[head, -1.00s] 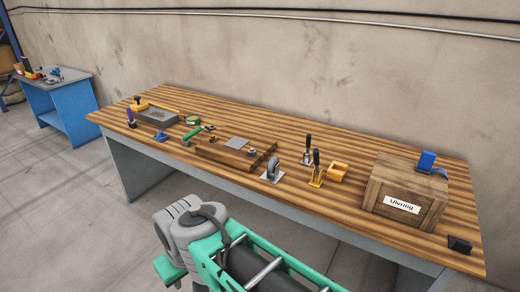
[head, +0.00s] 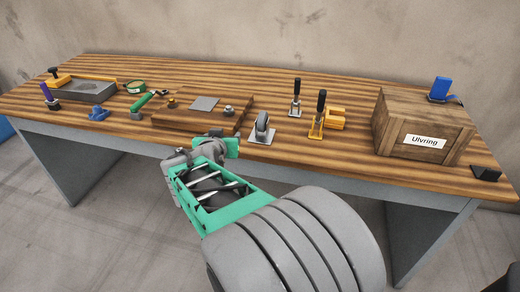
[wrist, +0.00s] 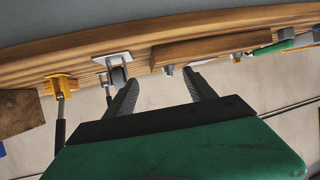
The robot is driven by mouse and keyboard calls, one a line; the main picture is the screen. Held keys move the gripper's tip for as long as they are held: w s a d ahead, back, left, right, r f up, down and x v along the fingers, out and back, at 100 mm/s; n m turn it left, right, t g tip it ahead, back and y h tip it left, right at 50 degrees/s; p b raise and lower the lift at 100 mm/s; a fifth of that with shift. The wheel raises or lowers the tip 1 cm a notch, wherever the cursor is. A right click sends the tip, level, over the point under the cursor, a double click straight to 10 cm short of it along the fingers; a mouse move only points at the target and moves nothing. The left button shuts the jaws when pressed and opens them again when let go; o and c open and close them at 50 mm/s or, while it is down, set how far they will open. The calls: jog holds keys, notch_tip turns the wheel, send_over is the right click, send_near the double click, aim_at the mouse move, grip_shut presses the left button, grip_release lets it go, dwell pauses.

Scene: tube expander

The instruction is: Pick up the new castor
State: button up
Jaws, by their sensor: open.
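A grey castor (head: 263,128) with a flat metal plate sits on the front part of the wooden workbench, right of a brown wooden block. It also shows in the wrist view (wrist: 117,74), beside the left finger. My gripper (head: 206,149) is at the bench's front edge, left of the castor. In the wrist view my gripper (wrist: 165,85) has its two dark fingers spread apart with nothing between them. The castor lies outside the finger gap in that view.
The wooden block (head: 182,121) carries a grey plate and small metal fittings. Toggle clamps with black handles, one yellow (head: 318,118), stand right of the castor. A wooden crate (head: 420,125) labelled Ulvring is further right. Open bench lies behind.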

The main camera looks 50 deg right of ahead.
aim_at(262, 113)
jog(key=s+d+h+b, duration=0.1)
jog(key=d+h, duration=0.1)
jog(key=d, duration=0.1)
jog(key=s+d+m+h+b, duration=0.1)
jog(key=s+d, duration=0.1)
jog(key=d, duration=0.1)
jog(key=s+d+m+h+b, duration=0.1)
jog(key=s+d+h, duration=0.1)
jog(key=d, duration=0.2)
jog(key=shift+f+g+h+b, duration=0.15)
jog(key=shift+g+h+b, duration=0.15)
jog(key=shift+b, duration=0.05)
jog(key=x, duration=0.7)
jog(key=shift+w+d+r, duration=0.3)
jog(key=shift+w, duration=0.1)
jog(key=shift+a, duration=0.1)
grip_shut()
jog(key=shift+r, duration=0.1)
